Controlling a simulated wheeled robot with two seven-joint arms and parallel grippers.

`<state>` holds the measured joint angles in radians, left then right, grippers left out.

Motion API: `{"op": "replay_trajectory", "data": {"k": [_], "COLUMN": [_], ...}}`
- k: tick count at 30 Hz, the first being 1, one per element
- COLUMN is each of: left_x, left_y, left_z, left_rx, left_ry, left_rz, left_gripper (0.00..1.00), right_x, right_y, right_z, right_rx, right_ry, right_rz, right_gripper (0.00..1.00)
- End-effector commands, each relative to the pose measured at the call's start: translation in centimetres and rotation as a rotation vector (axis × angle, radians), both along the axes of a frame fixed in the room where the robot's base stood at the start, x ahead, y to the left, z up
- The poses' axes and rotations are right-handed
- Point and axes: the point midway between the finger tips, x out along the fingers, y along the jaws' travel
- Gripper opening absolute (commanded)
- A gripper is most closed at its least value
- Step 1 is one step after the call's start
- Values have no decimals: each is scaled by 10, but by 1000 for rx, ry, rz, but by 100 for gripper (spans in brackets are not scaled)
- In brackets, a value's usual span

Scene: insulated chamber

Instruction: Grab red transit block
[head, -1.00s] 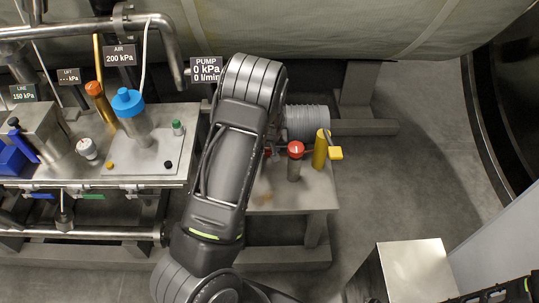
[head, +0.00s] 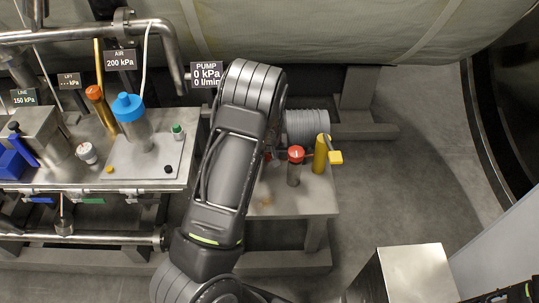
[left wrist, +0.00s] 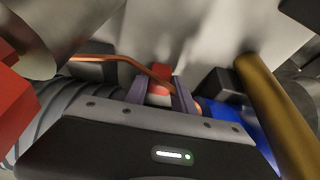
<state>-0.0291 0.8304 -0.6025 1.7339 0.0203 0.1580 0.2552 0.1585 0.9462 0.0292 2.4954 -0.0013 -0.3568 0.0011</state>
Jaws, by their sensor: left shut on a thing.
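A small red block (left wrist: 160,72) shows between the finger tips of my left gripper (left wrist: 165,86) in the left wrist view. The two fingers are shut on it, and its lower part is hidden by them. In the head view, a small red patch (head: 268,154) shows at the right edge of my left forearm, above the small grey bench (head: 310,195). My forearm hides the gripper itself there. My right gripper is not in view.
On the bench stand a red-capped post (head: 294,170) and a yellow cylinder (head: 320,154), close right of my left arm. An orange tube (left wrist: 112,60) passes near the fingers. A metal box (head: 415,272) stands at lower right.

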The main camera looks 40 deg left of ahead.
Motion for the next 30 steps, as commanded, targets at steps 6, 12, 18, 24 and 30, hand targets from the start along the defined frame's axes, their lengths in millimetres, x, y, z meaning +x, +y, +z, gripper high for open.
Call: {"op": "replay_trajectory", "data": {"k": [6,12,18,24,30], "left_x": [0,0,0,1,2], "left_y": [0,0,0,0,0], "left_z": [0,0,6,24,57], "left_rx": [0,0,1,1,1], "left_ry": [0,0,-1,-2,-4], "left_rz": [0,0,-1,-1,-1], "left_gripper": [0,0,0,0,0], "right_x": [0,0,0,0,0], "right_y": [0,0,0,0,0], "right_z": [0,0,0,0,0], "right_rx": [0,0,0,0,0], "right_ry": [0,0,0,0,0], "right_rz": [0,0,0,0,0], "right_gripper": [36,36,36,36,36]}}
